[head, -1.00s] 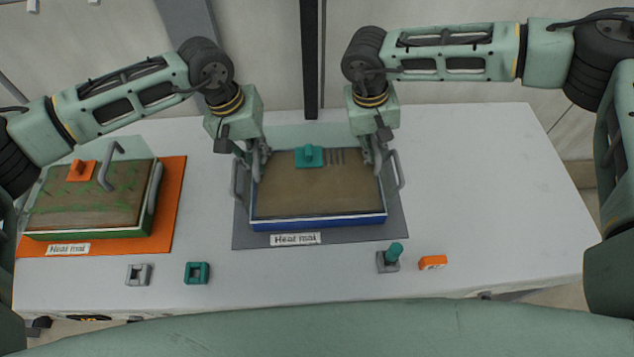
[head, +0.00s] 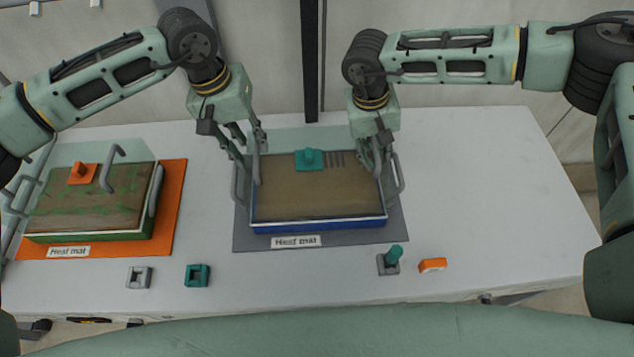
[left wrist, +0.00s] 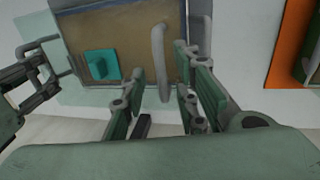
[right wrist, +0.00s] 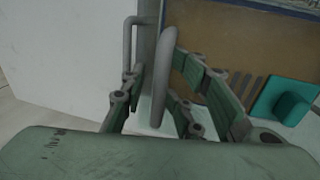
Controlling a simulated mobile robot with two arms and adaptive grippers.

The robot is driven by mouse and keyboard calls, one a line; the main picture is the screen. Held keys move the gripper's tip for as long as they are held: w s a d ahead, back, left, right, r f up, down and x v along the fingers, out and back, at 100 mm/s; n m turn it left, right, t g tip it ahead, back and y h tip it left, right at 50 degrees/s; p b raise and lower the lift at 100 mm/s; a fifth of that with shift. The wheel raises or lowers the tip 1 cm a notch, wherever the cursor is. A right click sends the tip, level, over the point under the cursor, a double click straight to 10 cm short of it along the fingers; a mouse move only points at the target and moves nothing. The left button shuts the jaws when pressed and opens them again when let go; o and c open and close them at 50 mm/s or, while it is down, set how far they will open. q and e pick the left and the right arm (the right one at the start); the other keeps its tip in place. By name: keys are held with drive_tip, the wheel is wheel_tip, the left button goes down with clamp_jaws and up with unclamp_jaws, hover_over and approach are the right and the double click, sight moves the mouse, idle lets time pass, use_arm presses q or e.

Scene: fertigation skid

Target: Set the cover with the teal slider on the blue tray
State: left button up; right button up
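The clear cover lies over the blue tray (head: 320,226), looks level, and its edges line up with the tray. Its teal slider (head: 309,160) is at the far side, and also shows in the left wrist view (left wrist: 102,65) and right wrist view (right wrist: 286,100). My left gripper (head: 248,160) is open, with a grey upright handle (left wrist: 160,62) between its apart fingers. My right gripper (head: 375,160) looks open around the opposite grey handle (right wrist: 165,75), with a gap to one finger. Whether the cover's rim is fully seated is hard to see.
The blue tray stands on a grey heat mat (head: 400,222). A green tray (head: 88,237) with an orange-slider cover is on an orange mat (head: 172,200). A grey block (head: 139,278), teal block (head: 198,276), teal-knobbed grey piece (head: 389,263) and orange piece (head: 433,265) lie in front. The table's right is clear.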

drive_tip(key=shift+r, duration=0.2)
use_arm(q)
wheel_tip(320, 180, up, 2)
drive_tip(key=shift+a+r, duration=0.15)
drive_tip(key=shift+r, duration=0.05)
use_arm(e)
wheel_tip(320, 180, up, 11)
drive_tip(key=a, duration=0.2)
drive_tip(key=shift+a+r, duration=0.15)
drive_tip(key=shift+r, duration=0.05)
